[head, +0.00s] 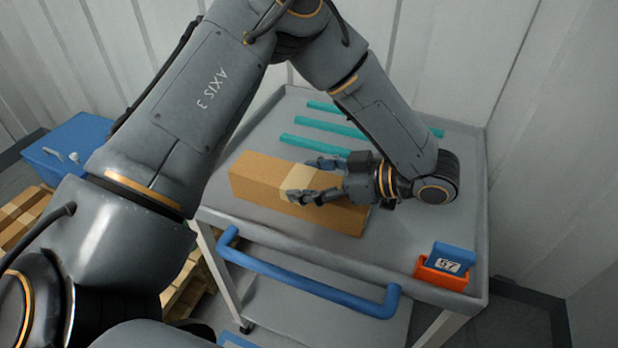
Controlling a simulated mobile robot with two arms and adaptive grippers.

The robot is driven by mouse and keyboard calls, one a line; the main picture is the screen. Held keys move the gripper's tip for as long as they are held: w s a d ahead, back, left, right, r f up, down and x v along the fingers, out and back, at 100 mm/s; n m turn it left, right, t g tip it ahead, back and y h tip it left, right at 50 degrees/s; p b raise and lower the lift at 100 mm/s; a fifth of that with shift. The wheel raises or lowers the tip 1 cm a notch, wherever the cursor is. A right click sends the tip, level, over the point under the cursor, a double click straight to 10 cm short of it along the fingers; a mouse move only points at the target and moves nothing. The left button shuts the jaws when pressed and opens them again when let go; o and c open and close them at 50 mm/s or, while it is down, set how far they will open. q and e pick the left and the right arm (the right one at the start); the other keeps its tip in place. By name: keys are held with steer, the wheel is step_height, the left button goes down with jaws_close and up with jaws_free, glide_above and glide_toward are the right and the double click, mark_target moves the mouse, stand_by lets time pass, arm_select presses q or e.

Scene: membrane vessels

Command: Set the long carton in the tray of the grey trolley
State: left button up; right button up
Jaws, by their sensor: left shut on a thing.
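The long carton (252,185) is a brown box with a pale band of tape around its middle. It lies lengthwise along the near side of the grey trolley's top tray (400,268), inside the rim as far as I can see. My left gripper (301,178) reaches over the carton from the right and is shut on it near the tape band. The arm and gripper hide part of the carton's far side. Whether its underside touches the tray floor is hard to tell. My right gripper is not in view.
Several teal strips (313,145) lie across the tray behind the carton. An orange holder (440,276) with a blue tag sits at the near right corner. A blue handle (305,284) runs along the near edge. A blue box (72,146) and wooden pallet stand left; walls enclose the back and right.

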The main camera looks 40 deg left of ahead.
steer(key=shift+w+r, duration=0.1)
arm_select(q)
steer(key=o, duration=1.4)
steer(key=shift+o, duration=0.2)
steer(key=v, duration=0.7)
steer(key=shift+a+p, duration=0.1)
steer(key=shift+p, duration=0.2)
steer(key=shift+w+d+r, duration=0.1)
steer(key=shift+d+r, duration=0.05)
steer(key=shift+d, duration=0.15)
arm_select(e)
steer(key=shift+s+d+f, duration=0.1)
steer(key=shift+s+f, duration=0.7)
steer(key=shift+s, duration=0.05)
